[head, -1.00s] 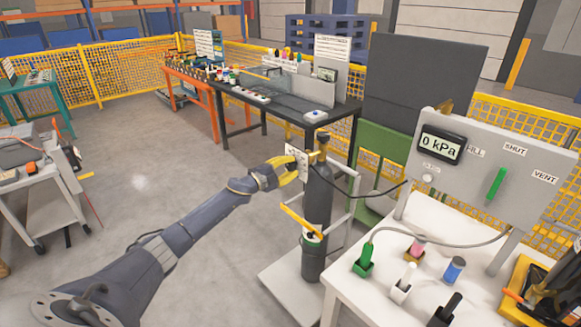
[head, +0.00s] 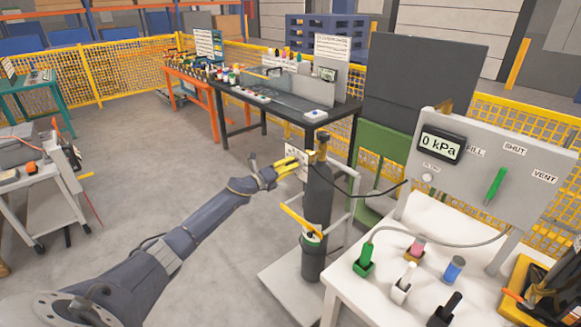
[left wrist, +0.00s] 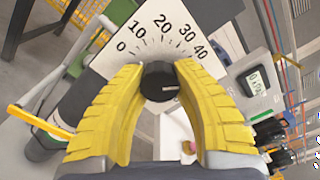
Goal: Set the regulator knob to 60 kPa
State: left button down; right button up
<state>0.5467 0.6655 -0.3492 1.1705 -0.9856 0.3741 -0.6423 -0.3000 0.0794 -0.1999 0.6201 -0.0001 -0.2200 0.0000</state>
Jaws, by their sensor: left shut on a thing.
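The regulator's black knob (left wrist: 158,82) is between my left gripper's yellow fingers in the left wrist view. A small white mark on it points right, past the 40. Its white dial plate (left wrist: 165,35) shows 0, 10, 20, 30 and 40; fingers may hide further numbers. In the head view, my left gripper (head: 294,166) is shut on the knob at the top of the dark gas cylinder (head: 318,205). The knob is hidden there. The digital display (head: 439,144) on the grey panel reads 0 kPa. My right gripper is not in view.
The grey panel (head: 510,150) has a green lever (head: 496,187) among FILL, SHUT and VENT labels. The white table (head: 385,270) before it holds several coloured fittings. A hose runs from the cylinder to the panel. A black workbench (head: 345,108) stands behind the cylinder.

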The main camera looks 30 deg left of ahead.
pick_arm(q)
jog(key=m, duration=0.4)
jog(key=shift+d+f, duration=0.15)
jog(key=shift+d, duration=0.05)
jog(key=shift+f+m, duration=0.1)
jog(key=shift+m, duration=1.7)
jog(key=shift+f, duration=0.1)
jog(key=c, duration=1.3)
grip_release()
jog(key=o, duration=0.4)
jog(key=shift+a, duration=0.1)
jog(key=shift+a+r, duration=0.1)
jog(key=shift+r, duration=0.1)
jog(key=shift+s+a, duration=0.2)
jog(key=shift+s, duration=0.25)
jog(key=v, duration=1.1)
jog(key=shift+d, duration=0.1)
